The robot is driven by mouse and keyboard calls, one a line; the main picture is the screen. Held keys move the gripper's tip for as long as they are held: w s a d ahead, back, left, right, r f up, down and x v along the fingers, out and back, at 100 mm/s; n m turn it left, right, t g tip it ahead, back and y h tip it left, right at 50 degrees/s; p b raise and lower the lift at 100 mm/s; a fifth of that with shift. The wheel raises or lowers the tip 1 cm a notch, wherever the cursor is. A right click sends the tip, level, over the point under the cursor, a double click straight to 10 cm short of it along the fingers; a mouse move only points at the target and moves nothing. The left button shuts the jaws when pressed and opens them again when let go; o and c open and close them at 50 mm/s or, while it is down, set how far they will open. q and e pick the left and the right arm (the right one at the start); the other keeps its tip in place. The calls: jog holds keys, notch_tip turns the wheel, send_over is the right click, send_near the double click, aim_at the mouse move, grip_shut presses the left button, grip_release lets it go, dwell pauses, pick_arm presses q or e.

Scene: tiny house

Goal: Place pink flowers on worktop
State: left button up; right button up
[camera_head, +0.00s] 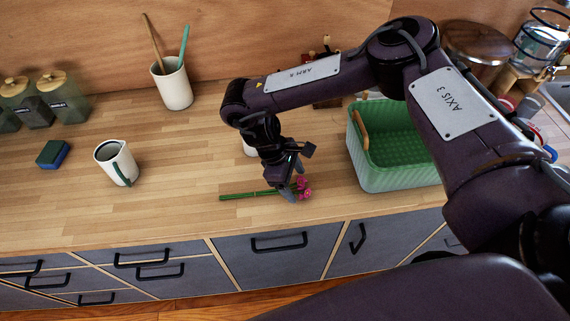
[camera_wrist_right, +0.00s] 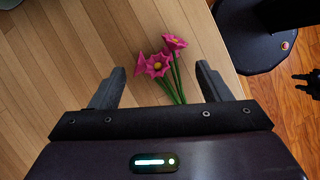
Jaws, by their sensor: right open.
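The pink flowers (camera_head: 304,188) with green stems lie on the wooden worktop (camera_head: 205,205) near its front edge, stems pointing left in the head view. In the right wrist view the pink flowers (camera_wrist_right: 160,63) show between and beyond the two fingertips. My right gripper (camera_head: 291,192) is just over the flowers, and its open fingers (camera_wrist_right: 158,82) stand on either side of the stems, with a gap to each. Part of the stems is hidden behind the gripper. My left gripper is not in view.
A green basket (camera_head: 400,180) stands just right of the gripper. A white mug (camera_head: 117,163), a blue-green sponge (camera_head: 52,154), a utensil cup (camera_head: 173,84) and several jars (camera_head: 62,96) are to the left. The worktop between mug and flowers is clear.

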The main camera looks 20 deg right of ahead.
jog(key=b+v, duration=0.1)
jog(key=v, duration=0.9)
